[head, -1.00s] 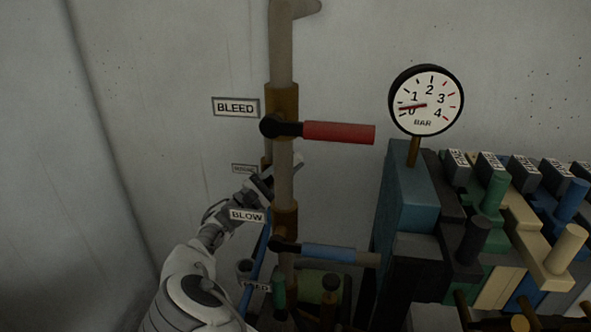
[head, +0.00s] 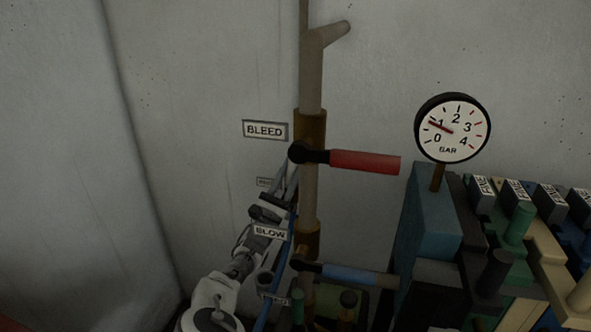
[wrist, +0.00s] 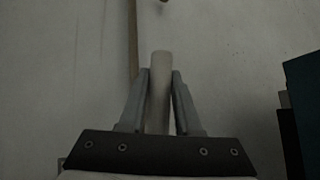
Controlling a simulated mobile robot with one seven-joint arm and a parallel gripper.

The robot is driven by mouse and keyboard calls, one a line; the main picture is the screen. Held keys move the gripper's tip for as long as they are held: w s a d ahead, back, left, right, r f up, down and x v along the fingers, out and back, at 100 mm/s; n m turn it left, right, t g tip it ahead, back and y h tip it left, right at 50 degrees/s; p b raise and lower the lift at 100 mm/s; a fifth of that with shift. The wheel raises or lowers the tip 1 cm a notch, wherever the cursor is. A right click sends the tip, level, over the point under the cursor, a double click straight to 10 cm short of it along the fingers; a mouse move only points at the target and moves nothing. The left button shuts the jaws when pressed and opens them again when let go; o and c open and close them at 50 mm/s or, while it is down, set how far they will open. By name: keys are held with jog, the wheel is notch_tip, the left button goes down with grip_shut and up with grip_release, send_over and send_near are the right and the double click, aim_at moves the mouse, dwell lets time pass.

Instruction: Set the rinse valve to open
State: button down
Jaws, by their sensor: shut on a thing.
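My gripper (head: 278,192) is at the lower left of the head view, beside and partly behind the upright pipe (head: 311,85). In the wrist view, the fingers of my gripper (wrist: 160,76) are closed on both sides of a pale, rounded handle (wrist: 160,60), which points up between them. A small label (head: 266,182), too small to read, is on the wall by the gripper and may belong to the rinse valve. The valve body is hidden behind the pipe and gripper, so its setting cannot be told.
A red handle (head: 365,161) by the BLEED label (head: 265,130) and a blue handle (head: 360,277) near the BLOW label (head: 271,232) stick out rightward. A gauge (head: 452,128) reads near 1. Blocks with several levers (head: 519,226) crowd the right. Bare wall lies left.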

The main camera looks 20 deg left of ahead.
jog(key=shift+a+y, duration=0.1)
jog(key=shift+y, duration=0.2)
jog(key=c, duration=0.6)
grip_release()
jog(key=v, duration=1.7)
jog(key=shift+f+b, duration=0.25)
jog(key=shift+b, duration=0.05)
jog(key=shift+s, duration=0.15)
